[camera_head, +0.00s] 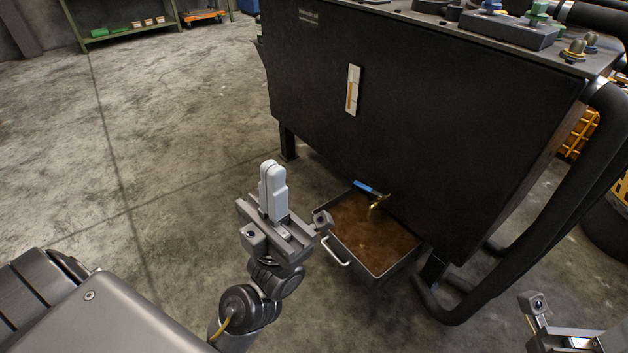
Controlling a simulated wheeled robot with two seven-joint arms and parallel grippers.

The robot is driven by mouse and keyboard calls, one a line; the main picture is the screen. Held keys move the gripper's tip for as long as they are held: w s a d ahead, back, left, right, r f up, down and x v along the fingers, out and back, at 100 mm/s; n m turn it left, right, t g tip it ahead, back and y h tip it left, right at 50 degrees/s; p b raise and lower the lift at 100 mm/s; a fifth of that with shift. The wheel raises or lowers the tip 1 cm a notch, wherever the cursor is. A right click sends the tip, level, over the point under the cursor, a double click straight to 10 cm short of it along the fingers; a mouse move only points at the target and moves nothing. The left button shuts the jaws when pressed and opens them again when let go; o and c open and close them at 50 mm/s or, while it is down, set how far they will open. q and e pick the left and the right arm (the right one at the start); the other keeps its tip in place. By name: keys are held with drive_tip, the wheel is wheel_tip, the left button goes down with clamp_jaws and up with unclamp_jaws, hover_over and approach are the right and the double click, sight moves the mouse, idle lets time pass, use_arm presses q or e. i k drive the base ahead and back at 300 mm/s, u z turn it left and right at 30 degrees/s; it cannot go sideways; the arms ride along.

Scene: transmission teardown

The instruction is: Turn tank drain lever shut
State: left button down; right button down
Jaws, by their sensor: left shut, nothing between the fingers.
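The black tank (420,110) stands on legs in the middle right of the head view. Its drain lever (370,188) has a blue handle that points left from a brass valve (379,203) low on the tank's front. Under the valve is a dark drain pan (381,277) holding brown liquid. I cannot tell whether liquid is flowing from the spout. My left gripper (271,178) is shut and empty, fingers upward, to the left of the lever and apart from it.
The pan's handle (336,252) faces my left gripper. A thick black hose (560,210) curves down the tank's right side. A level gauge (352,90) is on the tank's front. Bare concrete floor lies open to the left, with a green shelf (125,30) far back.

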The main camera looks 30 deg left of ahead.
sight(357, 183)
drive_tip(key=u, duration=0.25)
drive_tip(key=i, duration=0.85)
drive_tip(key=z, duration=0.45)
